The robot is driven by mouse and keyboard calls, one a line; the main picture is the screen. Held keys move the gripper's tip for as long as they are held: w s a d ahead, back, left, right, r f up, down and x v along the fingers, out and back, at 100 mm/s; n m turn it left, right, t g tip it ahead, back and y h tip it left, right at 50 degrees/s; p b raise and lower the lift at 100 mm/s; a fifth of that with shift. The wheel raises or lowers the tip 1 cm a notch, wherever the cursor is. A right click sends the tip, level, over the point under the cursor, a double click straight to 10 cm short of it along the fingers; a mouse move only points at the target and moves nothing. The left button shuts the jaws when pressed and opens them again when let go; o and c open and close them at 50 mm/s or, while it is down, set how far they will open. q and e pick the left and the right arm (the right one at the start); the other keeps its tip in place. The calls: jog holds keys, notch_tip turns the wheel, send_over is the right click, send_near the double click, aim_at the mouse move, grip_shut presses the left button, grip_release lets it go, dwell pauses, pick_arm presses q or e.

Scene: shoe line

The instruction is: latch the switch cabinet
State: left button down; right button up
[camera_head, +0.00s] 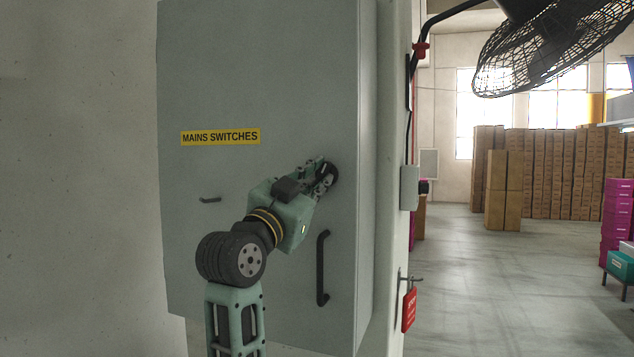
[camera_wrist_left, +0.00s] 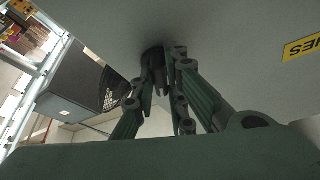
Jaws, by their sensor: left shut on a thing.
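The switch cabinet (camera_head: 230,70) is a grey-green box on the wall with a yellow "MAINS SWITCHES" label (camera_head: 220,137). Its door looks closed. My left gripper (camera_head: 326,176) is at the door's right side, shut on a dark round latch knob (camera_head: 333,175). The fingers hide part of the knob. In the left wrist view my fingers (camera_wrist_left: 160,88) close around the dark knob (camera_wrist_left: 152,58) on the door face. A black vertical bar handle (camera_head: 322,268) is below the gripper. My right gripper is not in view.
A small dark lever (camera_head: 210,200) is on the door's left. Right of the cabinet are a grey switch box (camera_head: 409,188) and a hanging red tag (camera_head: 409,310). A black fan (camera_head: 545,45) hangs at upper right. Brown cartons (camera_head: 560,170) stand far back; the floor between is clear.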

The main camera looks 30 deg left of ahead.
pick_arm(q)
jog(key=n+y, duration=0.2)
jog(key=n, duration=0.1)
jog(key=n+y, duration=0.1)
jog(key=n, duration=0.3)
jog(key=shift+d+y, duration=0.2)
jog(key=shift+y, duration=0.2)
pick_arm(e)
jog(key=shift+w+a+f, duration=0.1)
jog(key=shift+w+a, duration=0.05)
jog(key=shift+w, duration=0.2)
pick_arm(q)
jog(key=c, duration=1.8)
grip_release()
jog(key=shift+o, duration=0.2)
jog(key=v, duration=1.2)
